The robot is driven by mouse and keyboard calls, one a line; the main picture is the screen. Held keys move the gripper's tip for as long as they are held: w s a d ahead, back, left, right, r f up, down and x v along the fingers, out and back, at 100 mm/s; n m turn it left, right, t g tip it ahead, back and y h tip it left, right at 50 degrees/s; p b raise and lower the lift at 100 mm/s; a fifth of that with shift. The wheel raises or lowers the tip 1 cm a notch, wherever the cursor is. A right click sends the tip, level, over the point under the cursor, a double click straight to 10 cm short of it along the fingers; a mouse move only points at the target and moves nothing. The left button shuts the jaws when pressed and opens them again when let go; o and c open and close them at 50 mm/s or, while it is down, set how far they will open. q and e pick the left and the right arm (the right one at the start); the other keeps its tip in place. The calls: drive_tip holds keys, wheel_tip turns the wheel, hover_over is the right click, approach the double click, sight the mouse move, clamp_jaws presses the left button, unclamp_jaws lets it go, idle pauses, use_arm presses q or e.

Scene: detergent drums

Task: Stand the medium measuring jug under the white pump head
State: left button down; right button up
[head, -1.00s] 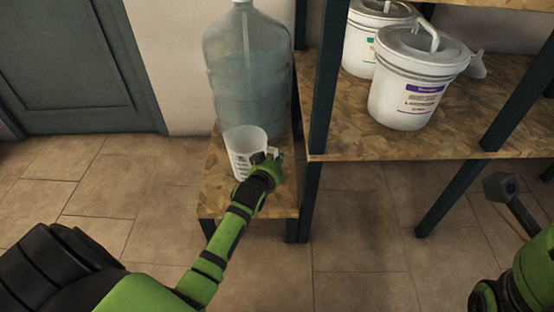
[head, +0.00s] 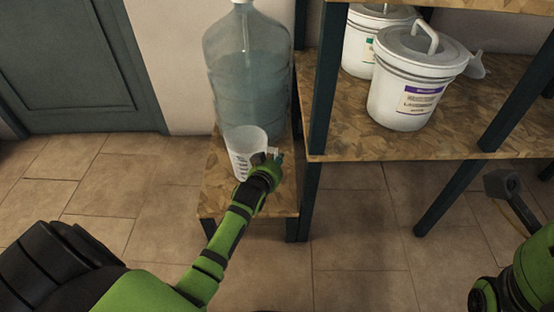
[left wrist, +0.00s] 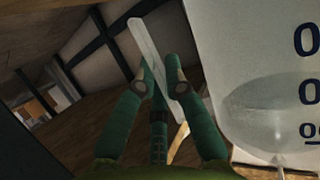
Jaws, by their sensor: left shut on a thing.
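The measuring jug (head: 240,151), white and translucent with dark marks, is upright over the small wooden stand, in front of the big bottle. Whether its base touches the wood is unclear. My left gripper (head: 271,160) is shut on its handle at the right side. In the left wrist view, the gripper's fingers (left wrist: 160,90) close on the pale handle strip (left wrist: 146,50), and the jug wall (left wrist: 245,50) with blue figures fills the right. The clear bluish bottle (head: 246,85) has a white top (head: 241,2) cut off by the frame, so a pump head there is hidden.
The small wooden stand (head: 216,190) has bare wood left of the jug. A dark shelf post (head: 326,85) rises close right. White lidded drums (head: 403,105) (head: 362,40) stand on the shelf (head: 350,140). A dark block (head: 502,183) shows at the right.

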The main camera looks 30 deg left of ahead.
use_arm(q)
drive_tip(key=shift+f, duration=0.5)
idle(0.6)
idle(0.6)
drive_tip(key=c, duration=1.6)
unclamp_jaws()
drive_tip(key=shift+o, duration=0.6)
drive_tip(key=o, duration=0.5)
